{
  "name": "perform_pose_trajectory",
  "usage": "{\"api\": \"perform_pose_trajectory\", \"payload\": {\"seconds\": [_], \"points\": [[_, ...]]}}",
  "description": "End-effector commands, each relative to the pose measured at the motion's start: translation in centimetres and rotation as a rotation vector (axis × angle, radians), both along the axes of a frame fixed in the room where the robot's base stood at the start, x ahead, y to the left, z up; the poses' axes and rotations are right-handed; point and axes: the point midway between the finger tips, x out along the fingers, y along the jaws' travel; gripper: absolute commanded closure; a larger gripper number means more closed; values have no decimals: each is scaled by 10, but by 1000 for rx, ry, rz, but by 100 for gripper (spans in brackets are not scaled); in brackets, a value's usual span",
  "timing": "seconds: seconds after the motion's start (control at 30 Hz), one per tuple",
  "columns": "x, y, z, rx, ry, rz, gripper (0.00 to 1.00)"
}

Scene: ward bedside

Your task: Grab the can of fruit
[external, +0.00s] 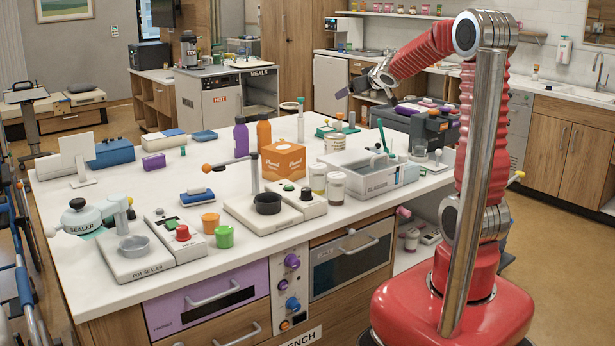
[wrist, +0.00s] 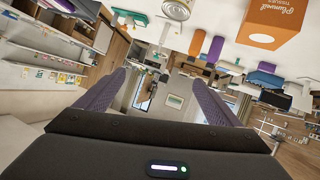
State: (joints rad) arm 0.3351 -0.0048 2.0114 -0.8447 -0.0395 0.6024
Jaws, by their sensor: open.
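A pale ribbed can (external: 335,143), likely the can of fruit, stands upright on the white bench just right of the orange box; its label is too small to read. In the wrist view, which is upside down, a round pale can (wrist: 176,10) shows at the top edge, partly cut off. My gripper (external: 356,91) is raised above the far right part of the bench, beyond and above the can, touching nothing. In the wrist view its two purple fingers (wrist: 152,98) are wide apart with nothing between them.
The orange box (external: 284,160) stands close to the can's left. A grey tray (external: 360,170) and two jars (external: 337,188) are in front of it. Purple (external: 241,138) and orange bottles (external: 264,132) stand behind the box. A dark machine (external: 410,125) sits at right.

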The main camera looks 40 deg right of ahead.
Motion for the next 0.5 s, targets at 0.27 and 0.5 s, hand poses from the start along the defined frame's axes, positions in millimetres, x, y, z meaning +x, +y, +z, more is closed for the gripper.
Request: {"api": "perform_pose_trajectory", "payload": {"seconds": [0.27, 0.5], "points": [[56, -30, -26, 14, -56, 114, 12], [88, -49, -64, 64, -71, 236, 12]]}}
